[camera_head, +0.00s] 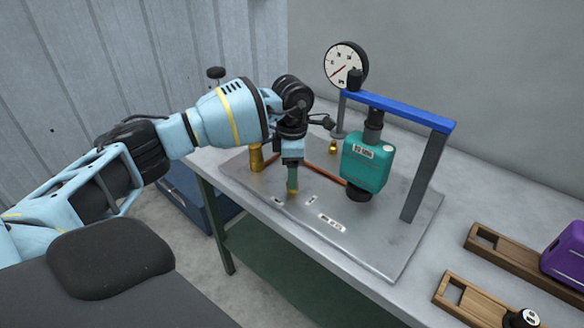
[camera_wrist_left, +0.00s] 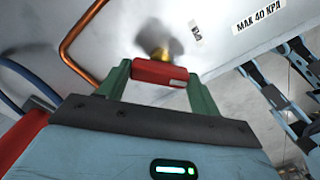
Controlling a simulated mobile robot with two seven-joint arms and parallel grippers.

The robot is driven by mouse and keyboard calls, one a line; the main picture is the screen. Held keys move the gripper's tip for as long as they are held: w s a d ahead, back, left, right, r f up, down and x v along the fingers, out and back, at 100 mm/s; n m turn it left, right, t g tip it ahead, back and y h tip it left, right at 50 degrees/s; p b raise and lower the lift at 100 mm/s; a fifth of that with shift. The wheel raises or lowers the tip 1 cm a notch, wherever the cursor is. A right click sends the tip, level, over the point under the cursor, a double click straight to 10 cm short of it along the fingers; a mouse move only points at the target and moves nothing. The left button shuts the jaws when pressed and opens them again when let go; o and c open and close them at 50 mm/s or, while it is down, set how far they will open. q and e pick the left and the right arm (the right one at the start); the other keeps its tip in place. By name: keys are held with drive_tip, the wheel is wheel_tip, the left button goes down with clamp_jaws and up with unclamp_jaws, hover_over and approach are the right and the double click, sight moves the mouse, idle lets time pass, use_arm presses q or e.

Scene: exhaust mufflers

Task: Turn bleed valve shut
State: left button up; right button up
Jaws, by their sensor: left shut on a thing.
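The bleed valve shows in the left wrist view as a red handle (camera_wrist_left: 158,73) on a small brass body (camera_wrist_left: 160,53). My left gripper (camera_head: 292,187) reaches down to the metal plate near its front edge. In the left wrist view its two green fingers (camera_wrist_left: 160,78) close on both ends of the red handle. In the head view the handle is mostly hidden by the fingers, and a little brass shows at their tips. The angle of the valve relative to its labels cannot be told. My right gripper is not in view.
A teal muffler (camera_head: 367,163) stands under a blue-topped press frame (camera_head: 400,108). A round gauge (camera_head: 345,66) is behind it. Copper pipe (camera_head: 325,174) runs along the plate (camera_head: 375,240). Wooden cradles (camera_head: 470,300) and a purple muffler (camera_head: 566,254) lie right.

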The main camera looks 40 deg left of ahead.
use_arm(q)
drive_tip(key=m, duration=0.5)
drive_tip(key=shift+m, duration=1.6)
drive_tip(key=o, duration=1)
wheel_tip(320, 180, up, 6)
drive_tip(key=shift+r+b, duration=0.2)
drive_tip(key=shift+b, duration=0.15)
drive_tip(key=shift+r, duration=0.7)
